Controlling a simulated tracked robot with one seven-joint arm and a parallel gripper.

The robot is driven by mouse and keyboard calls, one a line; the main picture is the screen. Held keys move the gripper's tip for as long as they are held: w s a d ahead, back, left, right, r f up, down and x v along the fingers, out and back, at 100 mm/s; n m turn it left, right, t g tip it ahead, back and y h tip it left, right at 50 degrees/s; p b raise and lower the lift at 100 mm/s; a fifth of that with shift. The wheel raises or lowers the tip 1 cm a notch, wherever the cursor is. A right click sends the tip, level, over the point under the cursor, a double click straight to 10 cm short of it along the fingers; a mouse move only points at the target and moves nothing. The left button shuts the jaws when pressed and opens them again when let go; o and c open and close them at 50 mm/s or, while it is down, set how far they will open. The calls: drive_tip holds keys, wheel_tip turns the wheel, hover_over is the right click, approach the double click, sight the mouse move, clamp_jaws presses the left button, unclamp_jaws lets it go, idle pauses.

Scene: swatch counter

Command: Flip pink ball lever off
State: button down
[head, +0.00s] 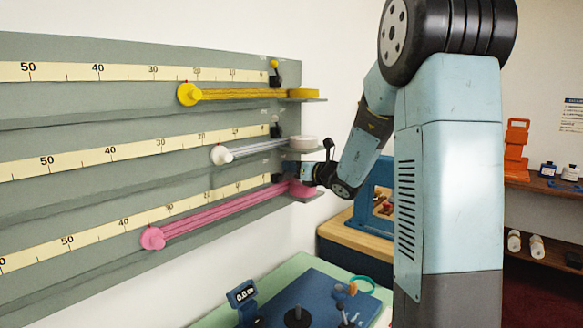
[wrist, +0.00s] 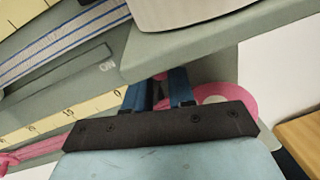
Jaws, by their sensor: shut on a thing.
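My gripper (head: 290,168) is at the right end of the lowest, pink row on the wall board, reaching in from the right. In the wrist view my two blue fingers (wrist: 160,92) are close together, with a small dark and pink piece of the pink ball lever (wrist: 160,77) between them. The gripper is shut on this lever. Most of the lever is hidden by the fingers, and I cannot tell its exact tilt. The pink spool (head: 302,189) sits just right of the fingers; part of it shows in the wrist view (wrist: 243,98).
A grey shelf (wrist: 200,45) with the white spool (head: 303,142) hangs close above my gripper. The yellow ball lever (head: 274,64) is in the top row. Pink strands run left to a pink knob (head: 152,238). A blue frame (head: 375,190) stands right of the board.

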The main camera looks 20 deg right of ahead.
drive_tip(key=shift+d+f+m, duration=0.1)
drive_tip(key=shift+m, duration=0.3)
drive_tip(key=c, duration=1)
unclamp_jaws()
drive_tip(key=shift+w, duration=0.1)
drive_tip(key=shift+o, duration=0.2)
drive_tip(key=v, duration=1.3)
drive_tip(key=shift+s+d, duration=0.25)
drive_tip(key=shift+s, duration=0.1)
